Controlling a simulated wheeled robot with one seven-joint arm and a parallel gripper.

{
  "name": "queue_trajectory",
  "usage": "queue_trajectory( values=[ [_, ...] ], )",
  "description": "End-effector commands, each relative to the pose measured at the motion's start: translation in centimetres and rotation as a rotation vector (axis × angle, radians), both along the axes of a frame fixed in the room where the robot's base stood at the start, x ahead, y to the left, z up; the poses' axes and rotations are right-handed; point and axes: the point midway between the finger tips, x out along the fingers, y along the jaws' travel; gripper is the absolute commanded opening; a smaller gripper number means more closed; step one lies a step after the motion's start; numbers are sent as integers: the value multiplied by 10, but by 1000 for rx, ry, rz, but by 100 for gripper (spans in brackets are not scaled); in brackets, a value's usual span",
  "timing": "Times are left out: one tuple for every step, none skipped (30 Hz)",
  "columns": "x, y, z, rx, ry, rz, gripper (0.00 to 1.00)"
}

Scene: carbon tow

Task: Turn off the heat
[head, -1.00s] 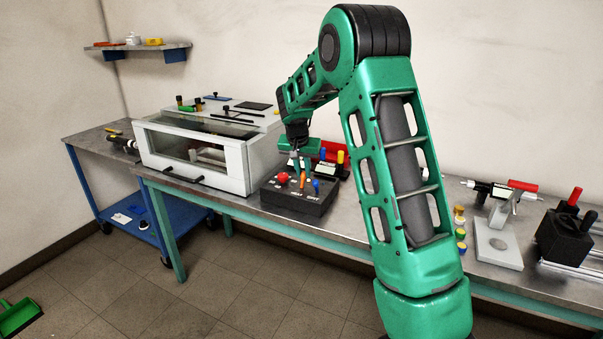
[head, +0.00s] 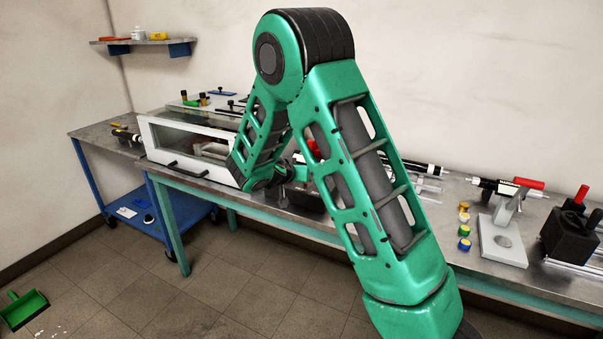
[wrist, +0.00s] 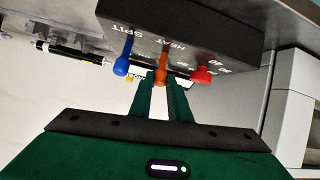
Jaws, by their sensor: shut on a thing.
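The dark control box (wrist: 200,25) fills the top of the wrist view, with white lettering that reads HEAT and SPIT. An orange lever (wrist: 163,62) stands out from it at the HEAT label, between a blue lever (wrist: 122,62) and a red knob (wrist: 202,75). My gripper (wrist: 160,84) has its green fingers closed around the end of the orange lever. The blue lever and red knob are outside the fingers, close on either side. In the head view, my arm hides most of the box and the levers.
A white glass-fronted case (head: 190,145) stands left of my arm on the long bench. To the right are small coloured-lid jars (head: 464,230), a grey stand (head: 500,240) and a black block (head: 570,232). A blue cart (head: 130,215) stands at the left.

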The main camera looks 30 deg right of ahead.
Motion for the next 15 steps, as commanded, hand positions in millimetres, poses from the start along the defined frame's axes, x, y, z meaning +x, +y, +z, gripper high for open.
queue_trajectory(
  values=[
    [1,6,-3,-14,-10,10,0],
    [1,7,-3,-23,-16,11,0],
    [0,7,-3,-34,-24,9,0],
    [0,8,-4,-40,-30,9,0],
    [0,8,-4,-46,-34,8,0],
    [0,8,-4,-54,-39,9,0],
    [0,8,-4,-58,-43,9,0],
    [-1,9,-4,-61,-46,8,0],
    [-1,9,-5,-65,-49,8,0],
    [-1,9,-4,-67,-51,8,0],
    [-1,9,-4,-69,-51,8,0],
    [-1,9,-4,-71,-53,8,0],
    [-1,9,-4,-71,-54,8,0],
    [-1,9,-4,-71,-54,8,0],
    [-1,9,-4,-71,-54,8,0]
  ],
)
